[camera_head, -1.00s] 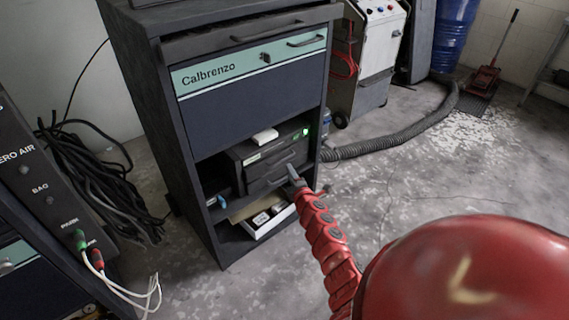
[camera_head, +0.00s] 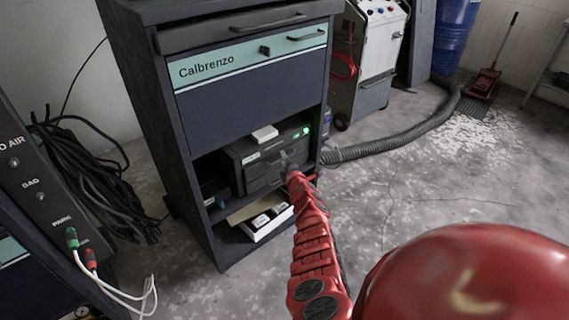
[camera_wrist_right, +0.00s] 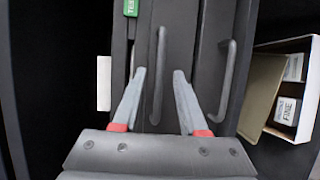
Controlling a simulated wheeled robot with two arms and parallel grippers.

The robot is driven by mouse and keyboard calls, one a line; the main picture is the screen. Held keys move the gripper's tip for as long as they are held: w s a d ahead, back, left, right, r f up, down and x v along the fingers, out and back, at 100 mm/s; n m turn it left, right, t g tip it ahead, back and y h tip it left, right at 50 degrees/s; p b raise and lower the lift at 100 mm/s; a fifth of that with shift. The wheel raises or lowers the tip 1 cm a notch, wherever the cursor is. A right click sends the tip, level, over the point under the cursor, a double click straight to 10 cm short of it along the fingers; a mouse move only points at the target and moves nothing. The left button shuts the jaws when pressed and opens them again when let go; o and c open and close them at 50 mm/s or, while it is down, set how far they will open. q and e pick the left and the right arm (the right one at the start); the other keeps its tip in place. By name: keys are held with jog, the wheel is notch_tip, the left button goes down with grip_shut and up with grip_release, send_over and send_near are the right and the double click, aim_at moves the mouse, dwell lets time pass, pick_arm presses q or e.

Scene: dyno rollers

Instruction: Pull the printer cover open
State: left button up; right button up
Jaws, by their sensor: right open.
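The dark printer (camera_head: 238,152) sits on a shelf of the cabinet marked Calbrenzo, with a green light at its right. In the right wrist view, its front has two bar handles, one on the left (camera_wrist_right: 158,80) and one on the right (camera_wrist_right: 228,80). My right gripper (camera_head: 287,158) is at the printer front. In the wrist view, its open fingers (camera_wrist_right: 160,74) lie either side of the left handle, with gaps showing. The fingers partly hide the front in the head view. I see no opening in the front. My left gripper is not in view.
The cabinet (camera_head: 245,100) has a panel above the shelf opening. A white object (camera_head: 265,133) lies on the printer. An open white box (camera_head: 268,222) sits on the shelf below. A hose (camera_head: 400,143) runs across the floor at right; cables (camera_head: 85,185) hang at left.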

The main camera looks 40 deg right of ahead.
grip_shut()
dwell(1.5)
